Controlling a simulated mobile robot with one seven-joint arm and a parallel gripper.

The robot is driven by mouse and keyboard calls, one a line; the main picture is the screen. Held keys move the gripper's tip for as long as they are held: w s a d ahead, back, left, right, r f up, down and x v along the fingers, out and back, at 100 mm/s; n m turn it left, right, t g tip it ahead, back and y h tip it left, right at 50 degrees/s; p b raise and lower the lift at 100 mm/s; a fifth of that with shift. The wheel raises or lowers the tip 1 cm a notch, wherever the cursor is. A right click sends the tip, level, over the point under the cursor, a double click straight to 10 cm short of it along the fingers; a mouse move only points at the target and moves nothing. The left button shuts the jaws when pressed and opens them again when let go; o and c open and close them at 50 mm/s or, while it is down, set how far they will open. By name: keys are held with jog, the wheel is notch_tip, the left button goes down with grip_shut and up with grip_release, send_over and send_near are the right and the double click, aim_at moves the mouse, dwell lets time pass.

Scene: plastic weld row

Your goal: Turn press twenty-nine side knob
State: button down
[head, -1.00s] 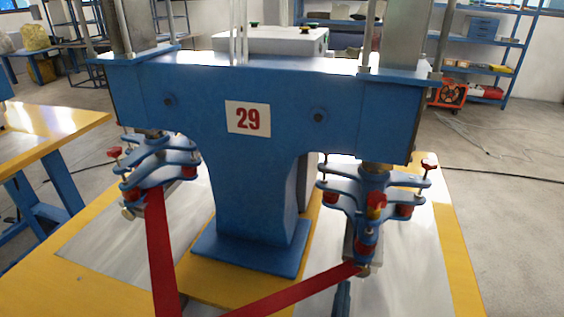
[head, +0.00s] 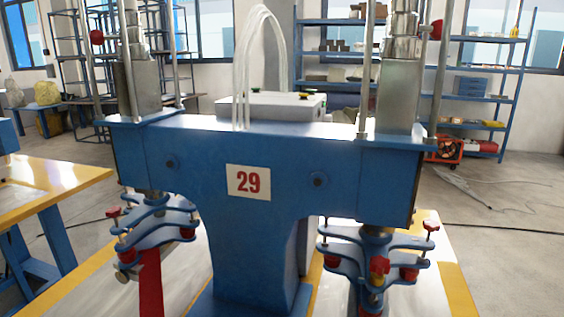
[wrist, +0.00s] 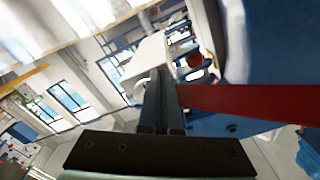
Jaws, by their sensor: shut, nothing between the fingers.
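The blue press with the "29" plate (head: 249,182) stands in the middle of the head view. Two small dark round fittings show on its beam, one at the left (head: 170,164) and one at the right (head: 319,180). Red knobs show higher up, at the left upright (head: 97,37) and the right upright (head: 436,30). I cannot tell which of these is the side knob. My gripper (wrist: 162,78) shows only in the wrist view, fingers closed together and empty. A red round part (wrist: 194,60) appears beyond the fingertips, to their right; I cannot tell whether it is the knob.
Blue clamp assemblies with red knobs hang at the left (head: 155,228) and right (head: 372,262). A red strip (head: 150,285) runs below the left one; a red strip (wrist: 255,100) crosses right of my gripper. A yellow-edged table (head: 45,190) stands at left.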

jog(key=shift+d+r, duration=0.15)
jog(key=shift+d, duration=0.15)
jog(key=shift+s+d+f+b, duration=0.2)
jog(key=shift+d+f+b, duration=0.25)
jog(key=shift+b, duration=0.65)
jog(key=shift+s+d+r+b, duration=0.15)
jog(key=shift+d+b, duration=0.55)
jog(key=shift+b, duration=0.35)
jog(key=shift+f+v, duration=0.2)
jog(key=shift+v, duration=0.8)
jog(key=shift+f+v, duration=0.25)
jog(key=shift+v, duration=0.8)
jog(key=shift+f+v, duration=0.2)
jog(key=shift+v, duration=0.8)
jog(key=shift+a, duration=0.25)
